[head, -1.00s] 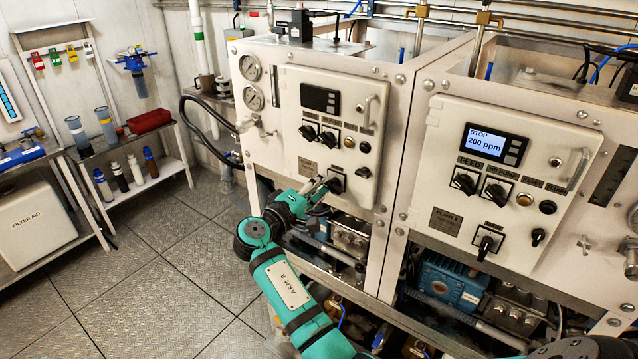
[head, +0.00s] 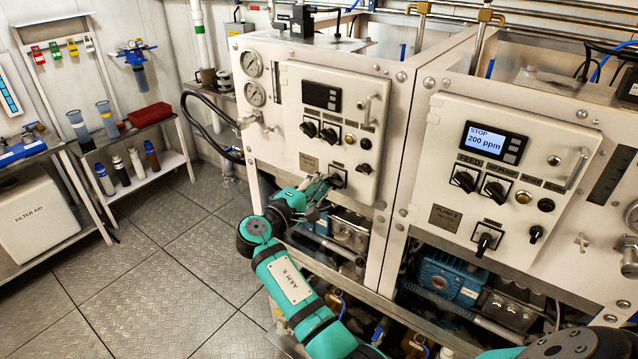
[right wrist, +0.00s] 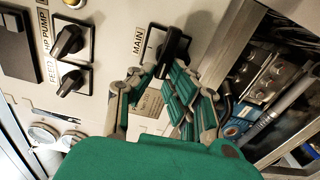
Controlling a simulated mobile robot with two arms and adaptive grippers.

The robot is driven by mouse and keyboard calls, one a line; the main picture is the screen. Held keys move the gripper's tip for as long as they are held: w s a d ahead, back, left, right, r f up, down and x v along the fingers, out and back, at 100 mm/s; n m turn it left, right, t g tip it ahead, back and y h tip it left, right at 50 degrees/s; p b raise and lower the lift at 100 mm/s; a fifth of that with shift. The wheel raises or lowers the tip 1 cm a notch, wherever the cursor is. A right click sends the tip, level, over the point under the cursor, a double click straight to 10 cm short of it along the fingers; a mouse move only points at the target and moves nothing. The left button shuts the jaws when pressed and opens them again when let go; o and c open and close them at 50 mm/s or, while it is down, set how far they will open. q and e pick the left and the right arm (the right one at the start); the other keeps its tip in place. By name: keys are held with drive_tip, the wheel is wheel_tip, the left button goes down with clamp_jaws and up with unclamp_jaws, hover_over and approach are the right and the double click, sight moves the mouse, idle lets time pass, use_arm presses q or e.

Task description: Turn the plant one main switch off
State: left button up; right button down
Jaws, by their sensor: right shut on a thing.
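The plant one main switch (head: 337,177) is a black rotary knob low on the left panel (head: 350,110). In the right wrist view the main switch (right wrist: 174,46) sits on a pale square plate beside the label MAIN. Its handle runs roughly along the line of that label. The plant one display (head: 320,96) is dark. My left gripper is not in view.
FEED and HP PUMP knobs (head: 320,131) sit above the main switch. The plant two panel (head: 510,170) to the right has a lit display (head: 490,141) reading STOP 200 ppm. Pumps and pipes (head: 350,232) lie below. The floor (head: 150,270) at left is clear.

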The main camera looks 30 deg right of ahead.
drive_tip(key=c, duration=1.3)
unclamp_jaws()
drive_tip(key=shift+d, duration=0.1)
drive_tip(key=shift+c, duration=0.2)
drive_tip(key=v, duration=0.7)
drive_tip(key=shift+a, duration=0.2)
